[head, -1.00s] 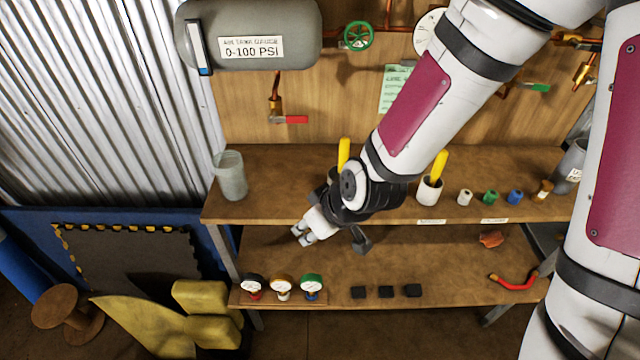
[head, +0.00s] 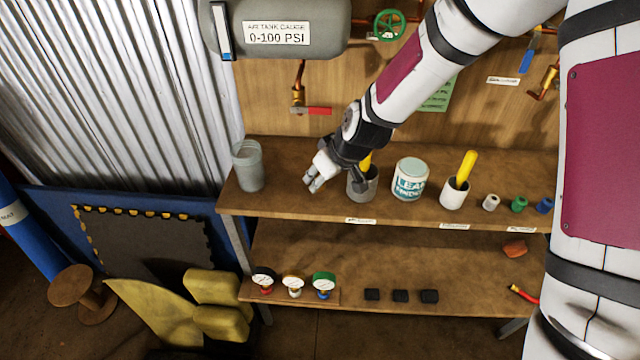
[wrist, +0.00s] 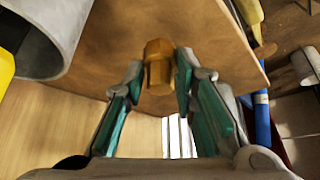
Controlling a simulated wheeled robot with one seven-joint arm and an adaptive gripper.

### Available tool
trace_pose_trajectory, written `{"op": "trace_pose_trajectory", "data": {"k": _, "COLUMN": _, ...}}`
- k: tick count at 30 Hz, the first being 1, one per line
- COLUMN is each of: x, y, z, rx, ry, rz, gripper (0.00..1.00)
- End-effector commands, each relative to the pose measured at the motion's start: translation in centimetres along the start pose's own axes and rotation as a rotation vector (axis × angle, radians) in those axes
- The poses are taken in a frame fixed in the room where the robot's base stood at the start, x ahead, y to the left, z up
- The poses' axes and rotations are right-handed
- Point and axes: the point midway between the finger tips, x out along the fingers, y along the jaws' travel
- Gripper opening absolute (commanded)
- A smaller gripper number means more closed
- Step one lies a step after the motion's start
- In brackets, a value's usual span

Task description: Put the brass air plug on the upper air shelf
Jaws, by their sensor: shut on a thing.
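The brass air plug (wrist: 158,66) shows in the wrist view between the two fingertips. My gripper (wrist: 157,78) is shut on it. In the head view my gripper (head: 314,184) is over the left part of the upper air shelf (head: 285,204), between a translucent grey cup and a grey cup with a yellow handle. The plug cannot be made out in the head view. The brown shelf top (wrist: 215,45) lies behind the plug in the wrist view. I cannot tell whether the plug touches it.
The translucent cup (head: 248,168) stands left of my gripper. The grey cup (head: 363,186) stands close on its right, then a leak finder tub (head: 409,180) and a white cup (head: 454,194). Gauges (head: 294,286) and black blocks (head: 400,296) sit on the lower shelf.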

Motion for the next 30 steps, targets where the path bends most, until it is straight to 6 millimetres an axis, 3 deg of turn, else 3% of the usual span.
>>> {"op": "trace_pose_trajectory", "data": {"k": 5, "x": 2.0, "y": -0.1, "z": 1.2, "rx": 0.002, "ry": -0.002, "rz": -0.002, "gripper": 0.00}}
{"op": "trace_pose_trajectory", "data": {"k": 17, "x": 2.5, "y": 0.0, "z": 1.4, "rx": 0.000, "ry": 0.000, "rz": 0.001, "gripper": 0.00}}
{"op": "trace_pose_trajectory", "data": {"k": 18, "x": 2.5, "y": 0.0, "z": 1.4, "rx": 0.000, "ry": 0.001, "rz": 0.001, "gripper": 0.32}}
{"op": "trace_pose_trajectory", "data": {"k": 20, "x": 2.4, "y": 0.0, "z": 1.4, "rx": 0.000, "ry": 0.000, "rz": 0.001, "gripper": 0.45}}
{"op": "trace_pose_trajectory", "data": {"k": 30, "x": 2.3, "y": 0.0, "z": 1.4, "rx": 0.000, "ry": 0.000, "rz": 0.001, "gripper": 0.45}}
